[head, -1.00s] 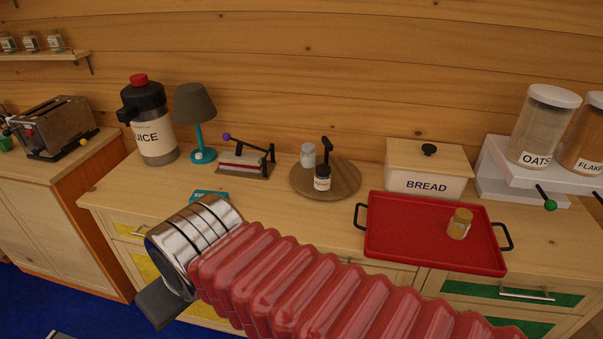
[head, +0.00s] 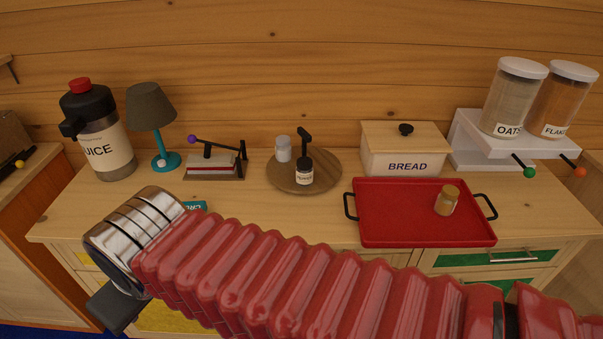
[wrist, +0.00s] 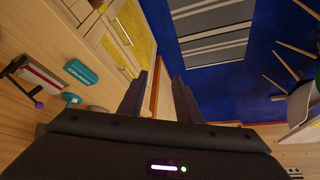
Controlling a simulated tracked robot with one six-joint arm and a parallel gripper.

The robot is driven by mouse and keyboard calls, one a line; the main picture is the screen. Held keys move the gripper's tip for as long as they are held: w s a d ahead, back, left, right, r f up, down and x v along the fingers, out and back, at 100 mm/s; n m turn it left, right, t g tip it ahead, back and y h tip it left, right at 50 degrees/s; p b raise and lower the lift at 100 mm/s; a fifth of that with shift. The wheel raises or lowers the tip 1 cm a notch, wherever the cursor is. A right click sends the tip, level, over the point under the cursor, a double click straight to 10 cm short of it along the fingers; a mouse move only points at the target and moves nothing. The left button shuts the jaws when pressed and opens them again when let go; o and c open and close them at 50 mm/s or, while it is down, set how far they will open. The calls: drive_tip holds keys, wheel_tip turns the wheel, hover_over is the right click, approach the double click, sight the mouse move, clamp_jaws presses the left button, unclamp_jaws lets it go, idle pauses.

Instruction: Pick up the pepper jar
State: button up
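No label here clearly reads pepper. A white-lidded jar (head: 283,148) and a dark pump bottle with a label (head: 304,172) stand on the round wooden board (head: 330,161). My gripper (wrist: 160,77) is open and empty, its two fingers apart over the floor side in the wrist view. In the head view its dark end (head: 118,306) is at the lower left, in front of the counter and far from the jars.
A bread box (head: 405,150) and a white riser (head: 480,150) with oats and flakes canisters stand behind the tray. A juice flask (head: 100,140), a teal lamp (head: 152,110) and a purple-knobbed lever device (head: 214,162) stand at left.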

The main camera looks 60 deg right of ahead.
drive_tip(key=shift+o, duration=0.2)
drive_tip(key=shift+o, duration=1.6)
drive_tip(key=shift+w+d+f, duration=0.1)
drive_tip(key=shift+d, duration=0.3)
drive_tip(key=shift+o, duration=0.5)
drive_tip(key=w+d+f+n+g+h, duration=0.1)
drive_tip(key=d+h, duration=0.3)
drive_tip(key=d, duration=0.7)
drive_tip(key=shift+w+d+f+n+g, duration=0.2)
drive_tip(key=shift+f+n+g, duration=0.4)
drive_tip(key=shift+f+g, duration=0.25)
drive_tip(key=n+g+h, duration=0.6)
drive_tip(key=n+h, duration=0.3)
drive_tip(key=n, duration=0.4)
approach(300, 170)
drive_tip(key=shift+x, duration=1.25)
drive_tip(key=shift+s, duration=0.15)
drive_tip(key=shift+x, duration=4.2)
